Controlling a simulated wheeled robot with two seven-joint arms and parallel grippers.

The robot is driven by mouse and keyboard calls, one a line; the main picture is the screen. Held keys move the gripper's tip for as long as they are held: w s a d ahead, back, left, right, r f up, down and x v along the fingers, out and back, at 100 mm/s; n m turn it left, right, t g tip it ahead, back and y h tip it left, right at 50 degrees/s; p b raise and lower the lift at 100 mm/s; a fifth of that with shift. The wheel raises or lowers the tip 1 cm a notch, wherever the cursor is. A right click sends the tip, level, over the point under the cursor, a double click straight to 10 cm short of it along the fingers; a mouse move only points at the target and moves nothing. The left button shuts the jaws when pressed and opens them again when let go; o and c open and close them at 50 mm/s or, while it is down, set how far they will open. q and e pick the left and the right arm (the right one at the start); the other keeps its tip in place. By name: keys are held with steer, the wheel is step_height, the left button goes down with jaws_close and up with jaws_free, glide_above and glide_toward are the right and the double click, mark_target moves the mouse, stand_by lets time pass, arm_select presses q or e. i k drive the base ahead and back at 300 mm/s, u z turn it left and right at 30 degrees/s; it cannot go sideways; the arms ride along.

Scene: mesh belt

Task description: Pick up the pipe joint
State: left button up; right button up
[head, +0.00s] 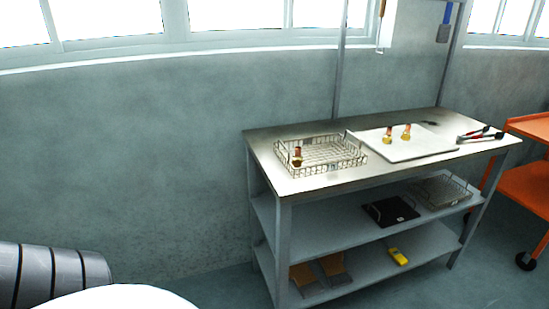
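Three small brass-coloured pieces with red parts look like pipe joints. One (297,157) stands inside the wire basket (345,166) at its left end. Two others, a left one (388,135) and a right one (406,132), stand close together on a white board (415,151). They are too small to make out in detail. The basket and board rest on the metal top of a workbench (320,182). Neither of my grippers is in view, and nothing touches the pieces.
Red-handled pliers (480,134) lie right of the board. Lower shelves hold a black tray (390,211), another wire basket (441,190) and a yellow item (398,256). An orange cart (525,183) stands at right. A grey ribbed cylinder (50,275) lies lower left.

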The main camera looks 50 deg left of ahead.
mark_target(297, 162)
steer(key=u, duration=1.95)
